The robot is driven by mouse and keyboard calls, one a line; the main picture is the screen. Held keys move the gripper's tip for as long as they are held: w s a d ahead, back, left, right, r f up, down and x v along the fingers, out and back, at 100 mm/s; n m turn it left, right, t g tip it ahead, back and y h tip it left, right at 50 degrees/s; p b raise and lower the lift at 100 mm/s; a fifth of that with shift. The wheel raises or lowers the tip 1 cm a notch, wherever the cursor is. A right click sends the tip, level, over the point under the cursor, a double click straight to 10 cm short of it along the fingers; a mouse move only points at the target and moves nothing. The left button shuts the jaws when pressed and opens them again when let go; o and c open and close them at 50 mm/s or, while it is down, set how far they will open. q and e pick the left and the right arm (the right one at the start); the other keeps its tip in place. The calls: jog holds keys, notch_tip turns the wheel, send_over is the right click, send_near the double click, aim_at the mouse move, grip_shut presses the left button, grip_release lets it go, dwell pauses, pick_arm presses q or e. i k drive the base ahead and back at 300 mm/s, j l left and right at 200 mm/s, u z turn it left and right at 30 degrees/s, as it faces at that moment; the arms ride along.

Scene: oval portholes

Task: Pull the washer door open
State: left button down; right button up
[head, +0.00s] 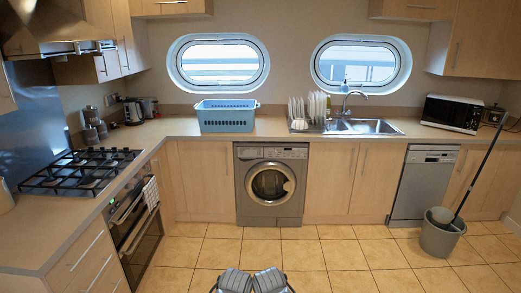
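The grey washer (243,211) stands under the counter in the middle of the head view, between wooden cabinets. Its round washer door (271,184) has a pale ring and dark glass. The door looks shut, flush with the washer's front. A control panel with a knob runs along the washer's top. Grey parts of my own body show at the bottom centre, some way in front of the washer.
The tiled floor (300,256) before the washer is clear. A grey bucket (440,241) with a mop stands at right, in front of the dishwasher (424,190). An oven (140,240) and a gas hob (82,170) are at left. A blue basket (227,120) sits on the counter.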

aim_at(289, 187)
jog(key=i, duration=3.45)
jog(key=i+z, duration=0.15)
jog(key=i, duration=0.45)
